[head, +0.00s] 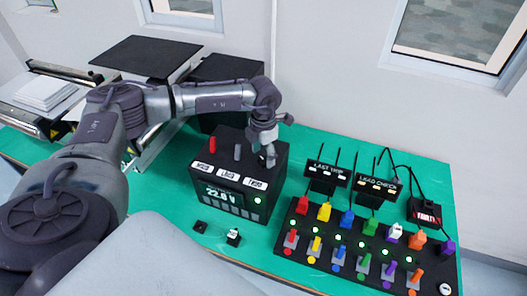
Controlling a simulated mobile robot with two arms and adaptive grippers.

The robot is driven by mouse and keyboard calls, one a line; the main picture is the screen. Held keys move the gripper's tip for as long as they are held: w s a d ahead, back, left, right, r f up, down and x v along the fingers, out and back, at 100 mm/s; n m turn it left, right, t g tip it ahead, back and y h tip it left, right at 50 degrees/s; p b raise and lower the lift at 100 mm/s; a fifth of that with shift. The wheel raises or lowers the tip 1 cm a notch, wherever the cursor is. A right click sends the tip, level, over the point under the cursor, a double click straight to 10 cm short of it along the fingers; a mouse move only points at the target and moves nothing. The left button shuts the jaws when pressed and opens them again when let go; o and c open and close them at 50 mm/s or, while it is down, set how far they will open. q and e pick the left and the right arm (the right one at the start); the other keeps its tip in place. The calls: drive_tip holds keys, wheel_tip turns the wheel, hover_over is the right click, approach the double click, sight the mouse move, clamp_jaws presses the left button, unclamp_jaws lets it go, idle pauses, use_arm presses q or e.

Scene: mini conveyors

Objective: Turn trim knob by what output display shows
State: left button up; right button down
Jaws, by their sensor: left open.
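The black power box (230,205) stands on the green bench mat in the middle of the head view. Its green output display (222,194) shows about "22.8 V"; the last digit is hard to read. A red control (212,144) and a grey control (237,152) stand up from its top, above small white labels too small to read surely. My left gripper (268,156) points down at the right end of the box top, open. It hides what is there, so I cannot tell whether it touches a knob. My right gripper is not in view.
A black panel (350,252) with coloured plugs, switches and green lights lies at the right. Signs reading "LAST TRIP" (325,170) and "LEAD CHECK" (377,186) stand behind it, beside a "FAULT" box (426,213). A mini conveyor (50,95) is at the left.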

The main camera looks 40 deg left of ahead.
use_arm(q)
drive_tip(key=shift+f, duration=0.8)
drive_tip(key=c, duration=1.1)
drive_tip(key=shift+f+m+b, duration=0.15)
drive_tip(key=shift+m+b, duration=0.75)
drive_tip(key=shift+b, duration=0.1)
drive_tip(key=shift+c, duration=0.2)
drive_tip(key=m+b, duration=0.7)
drive_tip(key=b, duration=0.1)
drive_tip(key=shift+m, duration=0.4)
drive_tip(key=m+b, duration=0.4)
drive_tip(key=m, duration=0.1)
drive_tip(key=shift+b, duration=0.35)
drive_tip(key=shift+r+m+b, duration=0.2)
drive_tip(key=shift+m+b, duration=0.95)
drive_tip(key=shift+m, duration=1.05)
drive_tip(key=o, duration=1.1)
